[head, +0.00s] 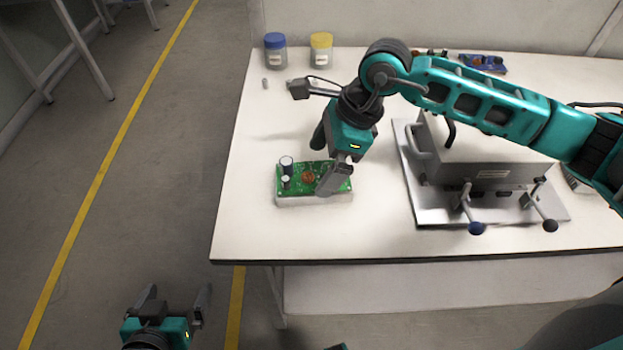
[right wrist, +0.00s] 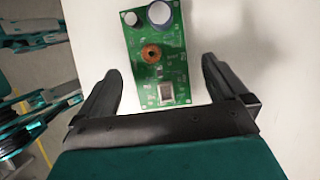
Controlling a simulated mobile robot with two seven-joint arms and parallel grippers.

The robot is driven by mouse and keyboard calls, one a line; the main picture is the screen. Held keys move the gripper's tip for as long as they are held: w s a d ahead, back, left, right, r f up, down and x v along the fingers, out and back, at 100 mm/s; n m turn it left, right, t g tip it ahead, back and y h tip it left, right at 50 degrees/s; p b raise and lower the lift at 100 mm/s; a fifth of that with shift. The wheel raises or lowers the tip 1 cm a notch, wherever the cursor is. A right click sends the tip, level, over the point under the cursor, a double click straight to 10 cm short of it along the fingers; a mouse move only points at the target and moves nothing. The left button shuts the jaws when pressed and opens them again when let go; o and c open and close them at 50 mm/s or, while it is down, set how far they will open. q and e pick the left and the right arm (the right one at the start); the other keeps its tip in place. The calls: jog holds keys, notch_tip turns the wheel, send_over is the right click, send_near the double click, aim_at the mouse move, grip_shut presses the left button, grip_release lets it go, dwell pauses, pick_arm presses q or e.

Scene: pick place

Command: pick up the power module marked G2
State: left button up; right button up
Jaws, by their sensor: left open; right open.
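A green circuit board module (head: 296,178) on a pale base lies near the left end of the white table. It carries capacitors and a copper coil, and no G2 marking is readable. My right gripper (head: 328,165) is open above the module's right end. In the right wrist view the module (right wrist: 151,78) lies ahead of and between the open fingers of my right gripper (right wrist: 160,85), with nothing held. My left gripper (head: 174,298) is open and empty, low over the floor to the left of the table.
A grey metal fixture (head: 430,205) with levers stands right of the module. Jars with blue (head: 275,51) and yellow (head: 321,50) lids stand at the back left. A blue board (head: 484,63) lies at the back. The table front left of the fixture is clear.

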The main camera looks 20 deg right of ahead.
aim_at(316, 176)
jog(key=x, duration=0.4)
jog(key=shift+s+f, duration=0.1)
jog(key=shift+f, duration=0.15)
jog(key=c, duration=1.2)
